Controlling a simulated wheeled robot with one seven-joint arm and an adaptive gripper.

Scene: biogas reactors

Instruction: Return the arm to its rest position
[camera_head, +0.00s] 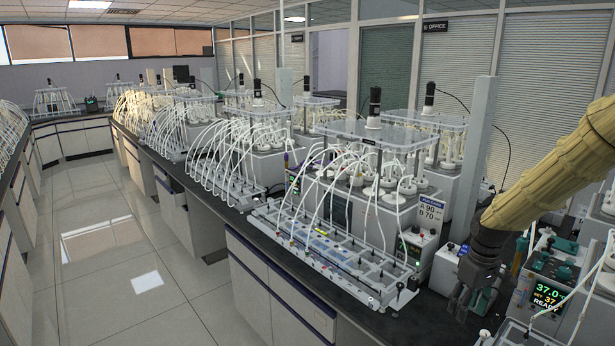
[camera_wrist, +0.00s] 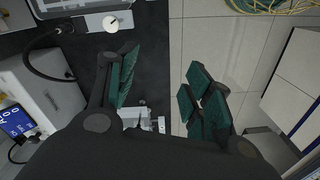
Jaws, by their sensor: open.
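My gripper (camera_head: 472,303) is at the right of the head view, at the end of my yellow-sleeved arm, pointing down over the bench edge. In the wrist view my gripper (camera_wrist: 160,95) shows two dark fingers with green pads, spread apart. Nothing is between the pads; the dark bench top (camera_wrist: 150,50) and the tiled floor lie beyond them. My arm comes in from the right edge of the head view, and its base is not visible.
A reactor rig with white hoses (camera_head: 330,245) stands left of my gripper on the bench. A unit with a green 37.0 display (camera_head: 548,292) stands close on its right. A grey post (camera_head: 474,150) rises behind. The tiled aisle (camera_head: 120,260) at left is clear.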

